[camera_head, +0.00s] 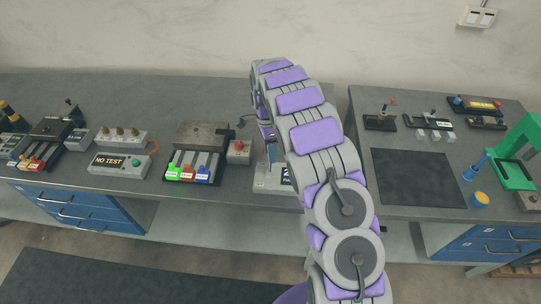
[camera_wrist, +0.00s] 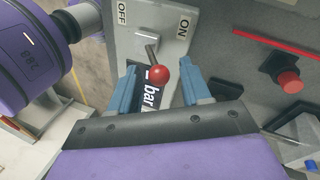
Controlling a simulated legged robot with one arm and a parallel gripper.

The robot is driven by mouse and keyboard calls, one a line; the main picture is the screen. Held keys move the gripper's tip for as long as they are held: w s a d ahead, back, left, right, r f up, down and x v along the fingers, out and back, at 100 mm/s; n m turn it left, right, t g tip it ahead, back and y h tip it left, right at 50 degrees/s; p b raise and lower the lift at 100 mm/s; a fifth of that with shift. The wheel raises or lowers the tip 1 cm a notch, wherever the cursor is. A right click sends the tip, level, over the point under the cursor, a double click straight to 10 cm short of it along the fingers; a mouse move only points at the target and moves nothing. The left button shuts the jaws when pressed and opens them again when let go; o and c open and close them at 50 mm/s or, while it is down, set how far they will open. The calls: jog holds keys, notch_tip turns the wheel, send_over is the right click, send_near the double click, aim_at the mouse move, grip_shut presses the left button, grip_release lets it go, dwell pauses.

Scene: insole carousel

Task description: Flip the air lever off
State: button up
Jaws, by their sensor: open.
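The air lever (camera_wrist: 152,57) has a metal stem and a red ball knob (camera_wrist: 159,74). It stands on a light grey plate (camera_wrist: 176,45) with an OFF label (camera_wrist: 122,12) at left and an ON label (camera_wrist: 185,25) at right. The stem leans a little left of the plate's middle, and the knob points towards the camera. My gripper (camera_wrist: 160,82) is open, its two blue fingers on either side of the knob, apart from it. In the head view my arm hides most of the lever unit, and only part of its light base (camera_head: 268,178) shows.
A red button on a grey box (camera_wrist: 289,82) stands right of the lever in the wrist view; the box also shows in the head view (camera_head: 239,152). A fixture with coloured tags (camera_head: 200,140) is left of it. A dark mat (camera_head: 417,177) lies on the right bench.

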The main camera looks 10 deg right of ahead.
jog(key=shift+s+f, duration=0.15)
jog(key=shift+f, duration=0.55)
jog(key=shift+c, duration=0.2)
grip_shut()
